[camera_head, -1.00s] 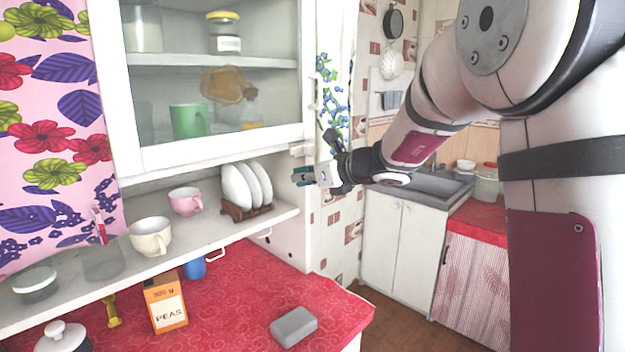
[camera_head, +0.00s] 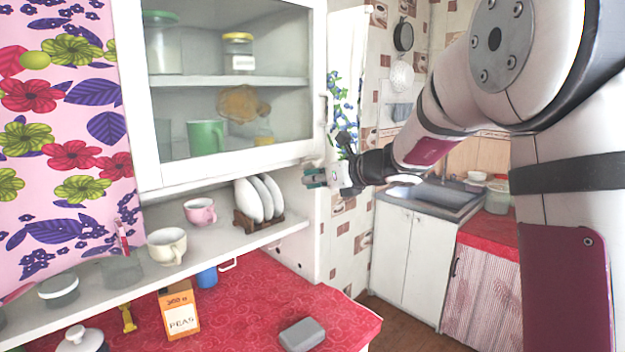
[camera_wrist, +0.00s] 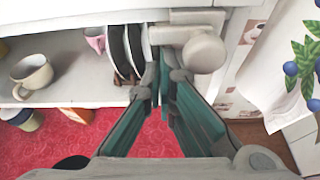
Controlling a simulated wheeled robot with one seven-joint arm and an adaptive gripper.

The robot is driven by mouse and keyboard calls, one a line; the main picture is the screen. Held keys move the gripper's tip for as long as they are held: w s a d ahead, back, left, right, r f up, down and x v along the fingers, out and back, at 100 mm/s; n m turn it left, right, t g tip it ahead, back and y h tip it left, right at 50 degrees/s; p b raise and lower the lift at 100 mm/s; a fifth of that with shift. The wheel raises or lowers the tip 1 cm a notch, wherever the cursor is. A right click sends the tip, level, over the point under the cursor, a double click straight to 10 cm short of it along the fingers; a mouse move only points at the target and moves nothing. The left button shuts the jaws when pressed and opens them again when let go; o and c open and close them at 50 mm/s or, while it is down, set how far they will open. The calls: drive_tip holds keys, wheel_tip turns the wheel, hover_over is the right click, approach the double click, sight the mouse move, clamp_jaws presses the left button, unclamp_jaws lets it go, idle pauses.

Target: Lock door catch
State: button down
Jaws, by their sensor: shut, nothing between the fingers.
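The white door catch (camera_wrist: 205,52) with its round knob sits at the top of the wrist view. In the head view the catch (camera_head: 312,162) is small, at the lower right corner of the glazed cabinet door (camera_head: 235,168). The door looks shut against its frame. My gripper (camera_head: 312,178) is just below the catch in the head view. In the wrist view my gripper (camera_wrist: 164,68) has its teal fingers together and empty, their tips close to the left of the knob. Whether they touch the catch I cannot tell.
Below the door, a shelf (camera_head: 215,244) holds a plate rack with white plates (camera_head: 260,200), a pink cup (camera_head: 200,211) and a cream cup (camera_head: 166,246). A red counter (camera_head: 250,300) carries a peas box (camera_head: 179,310) and a grey block (camera_head: 302,334). A tiled wall is at the right.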

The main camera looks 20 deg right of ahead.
sight(297, 156)
drive_tip(key=shift+s+a+r+m+y+p, duration=0.1)
drive_tip(key=shift+a+r+m+y+p, duration=0.2)
drive_tip(key=shift+m+p, duration=0.55)
wheel_tip(297, 156, up, 3)
drive_tip(key=m+y+p, duration=0.1)
drive_tip(key=m, duration=0.2)
drive_tip(key=m+g+y+p, duration=0.1)
drive_tip(key=m+y+p, duration=0.1)
drive_tip(key=m, duration=0.2)
drive_tip(key=shift+r+y+p, duration=0.2)
drive_tip(key=shift+y+p, duration=0.1)
drive_tip(key=shift+d+r, duration=0.1)
drive_tip(key=shift+r, duration=0.2)
drive_tip(key=m, duration=0.1)
drive_tip(key=m+y, duration=0.1)
drive_tip(key=shift+d+r+m, duration=0.15)
drive_tip(key=shift+r+m, duration=0.05)
drive_tip(key=shift+m, duration=0.15)
drive_tip(key=shift+r, duration=0.2)
drive_tip(key=shift+p, duration=0.3)
